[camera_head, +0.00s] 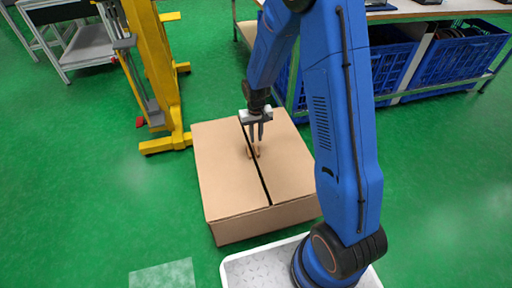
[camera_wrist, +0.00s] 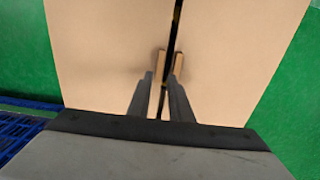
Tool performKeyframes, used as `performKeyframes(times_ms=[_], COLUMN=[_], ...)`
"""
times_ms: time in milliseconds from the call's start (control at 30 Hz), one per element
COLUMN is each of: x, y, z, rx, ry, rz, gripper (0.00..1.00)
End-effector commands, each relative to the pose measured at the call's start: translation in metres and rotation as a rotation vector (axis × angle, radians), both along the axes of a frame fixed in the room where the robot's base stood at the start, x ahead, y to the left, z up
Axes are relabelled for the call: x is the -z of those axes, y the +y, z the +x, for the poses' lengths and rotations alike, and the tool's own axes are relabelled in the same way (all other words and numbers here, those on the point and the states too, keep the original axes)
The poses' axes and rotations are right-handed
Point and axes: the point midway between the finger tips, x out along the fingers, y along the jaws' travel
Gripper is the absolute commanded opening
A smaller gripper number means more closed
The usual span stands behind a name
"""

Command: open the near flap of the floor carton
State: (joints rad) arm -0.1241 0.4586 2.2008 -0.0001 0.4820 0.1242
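The floor carton (camera_head: 222,165) is a closed tan cardboard box on the green floor. A dark seam splits its top into a left flap and a right flap; the wrist view also shows the carton top (camera_wrist: 100,50). I cannot tell whether a finger touches a tab.
A yellow lift frame (camera_head: 160,80) stands left of the carton. A table (camera_head: 425,8) with blue crates (camera_head: 455,60) beneath it is behind. A white tray-like base (camera_head: 240,268) is close in front.

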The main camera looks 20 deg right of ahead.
Motion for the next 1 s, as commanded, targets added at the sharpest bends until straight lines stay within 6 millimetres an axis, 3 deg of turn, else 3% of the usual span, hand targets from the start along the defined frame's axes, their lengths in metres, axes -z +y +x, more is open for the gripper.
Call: performKeyframes(times_ms=[200,433,933,1000], x=[0.035,0.062,0.072,0.072], y=[0.0,0.0,0.0,0.0], z=[-0.001,-0.001,0.0,0.0], rx=[0.0,0.0,0.0,0.0], ry=[0.004,0.002,0.0,0.0], rz=[0.0,0.0,0.0,0.0], gripper=[0.19,0.19,0.19,0.02])
